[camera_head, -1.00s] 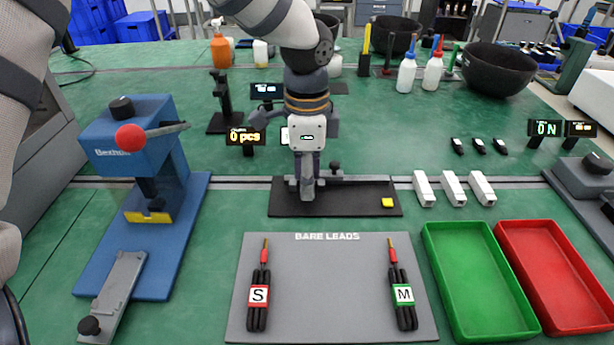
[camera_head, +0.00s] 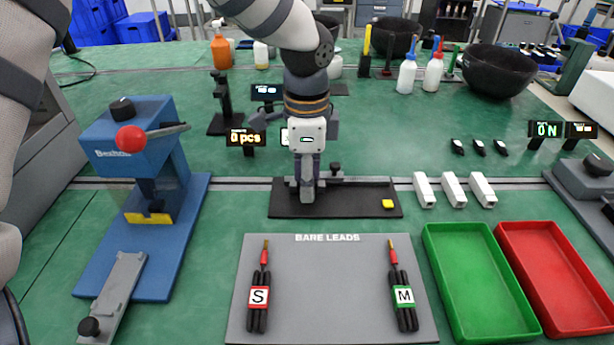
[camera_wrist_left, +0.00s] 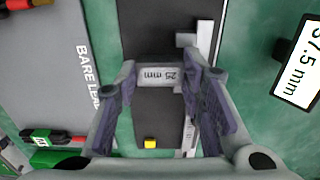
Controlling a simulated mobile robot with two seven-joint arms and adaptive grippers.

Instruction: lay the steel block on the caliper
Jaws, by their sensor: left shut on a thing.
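The steel block (camera_wrist_left: 174,76), a pale bar marked "25 mm", sits between the fingertips of my left gripper (camera_wrist_left: 165,78) in the left wrist view. The left gripper (camera_head: 307,190) is shut on it and points down over the left part of the black mat (camera_head: 285,207). The caliper (camera_head: 350,181) lies along the back of this mat. In the left wrist view, the caliper (camera_wrist_left: 190,135) runs beside the block, partly hidden by a finger. I cannot tell whether the block touches the caliper or mat. My right gripper is not in view.
A yellow pad (camera_head: 387,204) is on the mat's right end. A grey "BARE LEADS" board (camera_head: 330,290) lies in front, with green (camera_head: 475,285) and red (camera_head: 560,285) trays to its right. A blue press (camera_head: 135,150) stands left. White blocks (camera_head: 453,188) lie right of the mat.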

